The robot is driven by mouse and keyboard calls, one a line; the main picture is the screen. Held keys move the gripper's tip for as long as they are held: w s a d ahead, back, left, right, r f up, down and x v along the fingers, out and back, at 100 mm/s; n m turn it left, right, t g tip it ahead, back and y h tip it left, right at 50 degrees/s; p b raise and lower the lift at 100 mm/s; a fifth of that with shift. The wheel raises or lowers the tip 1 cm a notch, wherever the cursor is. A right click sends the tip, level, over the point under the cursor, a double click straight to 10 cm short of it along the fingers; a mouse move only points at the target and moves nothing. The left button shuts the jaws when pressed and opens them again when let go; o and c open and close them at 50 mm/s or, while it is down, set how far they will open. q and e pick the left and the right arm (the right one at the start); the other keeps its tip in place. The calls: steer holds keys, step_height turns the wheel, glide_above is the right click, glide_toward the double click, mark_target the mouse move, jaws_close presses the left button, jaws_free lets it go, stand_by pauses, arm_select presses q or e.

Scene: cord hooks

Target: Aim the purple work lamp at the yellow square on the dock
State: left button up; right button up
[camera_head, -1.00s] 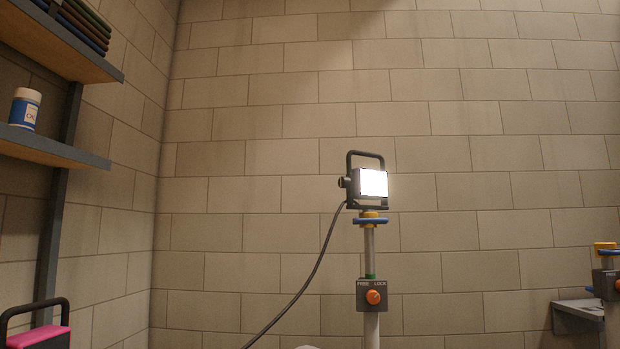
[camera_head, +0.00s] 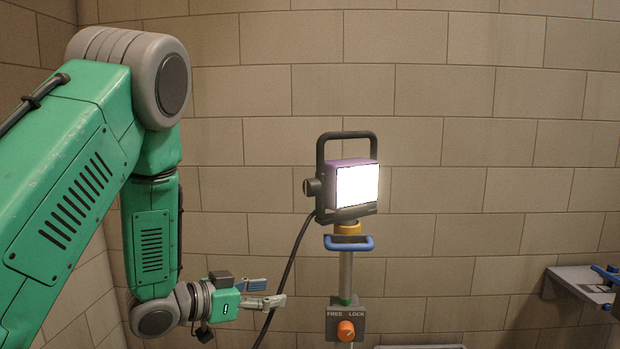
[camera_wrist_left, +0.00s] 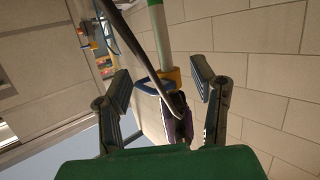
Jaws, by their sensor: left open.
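The purple work lamp (camera_head: 346,172) stands on a pole in the head view. Its lit face points toward the right and front, and its black frame rises above it. Below it are a yellow collar (camera_head: 347,228) and a blue handle (camera_head: 350,243). Lower on the pole is a FREE/LOCK box with an orange knob (camera_head: 346,330). My left gripper (camera_head: 272,293) is open and empty, left of the pole and below the handle. In the left wrist view, the lamp (camera_wrist_left: 177,122) and pole show between the spread fingers. I see no yellow square. My right gripper is not in view.
A black cord (camera_head: 287,262) hangs from the lamp, close to my left fingertips, and crosses the left wrist view (camera_wrist_left: 140,50). A grey shelf (camera_head: 578,288) with a blue item stands at the right. A block wall is behind.

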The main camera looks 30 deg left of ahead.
arm_select(q)
step_height(320, 180, up, 13)
steer(key=s+a+m+t+h+p, duration=0.1)
steer(key=a+h+p, duration=0.1)
steer(key=p, duration=0.2)
steer(key=t+h+p, duration=0.1)
steer(key=p, duration=0.2)
glide_toward(307, 190)
steer(key=shift+m, duration=0.4)
steer(key=p+x, duration=0.1)
steer(key=x, duration=0.3)
steer(key=shift+d+r+p, duration=0.1)
steer(key=shift+d+p, duration=0.05)
steer(key=shift+p, duration=0.15)
steer(key=x, duration=0.4)
steer(key=shift+w+p, duration=0.15)
steer(key=shift+p, duration=0.25)
steer(key=shift+w+a+f, duration=0.15)
steer(key=shift+w, duration=0.25)
steer(key=shift+w+a+f, duration=0.1)
steer(key=shift+w+a, duration=0.1)
steer(key=shift+w, duration=0.15)
steer(key=shift+d+r, duration=0.1)
steer(key=shift+d, duration=0.45)
steer(key=c, duration=1.1)
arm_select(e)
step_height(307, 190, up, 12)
